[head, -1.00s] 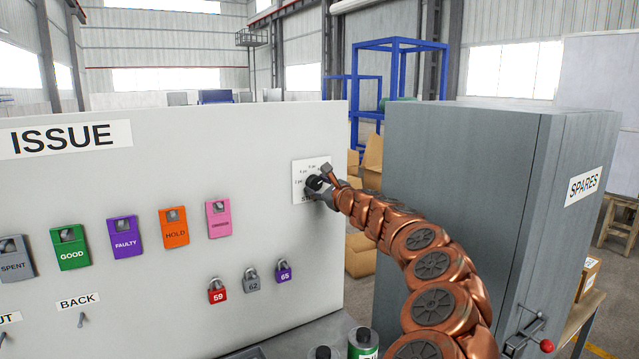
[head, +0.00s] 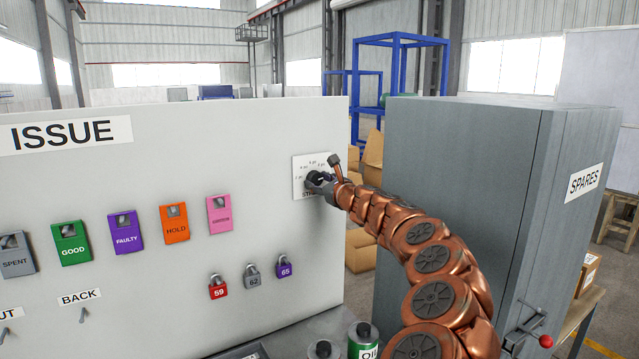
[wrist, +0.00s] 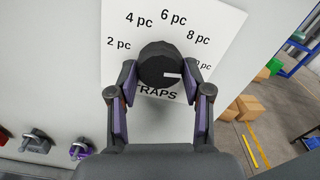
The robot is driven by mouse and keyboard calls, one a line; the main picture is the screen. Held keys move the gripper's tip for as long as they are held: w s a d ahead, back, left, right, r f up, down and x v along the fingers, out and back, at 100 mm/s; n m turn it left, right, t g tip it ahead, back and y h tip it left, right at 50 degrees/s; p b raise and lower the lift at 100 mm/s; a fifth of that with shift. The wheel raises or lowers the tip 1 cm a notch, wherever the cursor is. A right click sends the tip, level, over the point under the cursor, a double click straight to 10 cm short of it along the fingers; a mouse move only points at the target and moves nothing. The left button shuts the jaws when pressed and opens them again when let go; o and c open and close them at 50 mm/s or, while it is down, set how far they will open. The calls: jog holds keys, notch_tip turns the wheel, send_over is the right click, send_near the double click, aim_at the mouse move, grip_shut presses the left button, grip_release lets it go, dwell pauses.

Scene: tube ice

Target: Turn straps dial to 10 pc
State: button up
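The straps dial is a round black knob (wrist: 157,62) with a white mark on a white plate (wrist: 218,22). The plate reads 2 pc, 4 pc, 6 pc and 8 pc, and a partly hidden label at the right ends in "0 pc". The white mark points right, close to that last label. My gripper (wrist: 159,70) has one finger on each side of the knob, with the pads close against it; it appears shut on it. In the head view the dial (head: 314,178) is at the panel's right end, with my gripper (head: 326,184) at it.
The pale ISSUE panel (head: 170,270) carries coloured tag holders, including a pink one (head: 220,214), and several padlocks, including a red one (head: 218,288). A grey SPARES cabinet (head: 460,190) stands right of my arm. A green can (head: 362,342) stands below the panel.

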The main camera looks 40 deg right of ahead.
jog(key=o, duration=0.5)
jog(key=shift+c, duration=0.2)
jog(key=s, duration=1.2)
jog(key=shift+a, duration=0.3)
dwell(0.3)
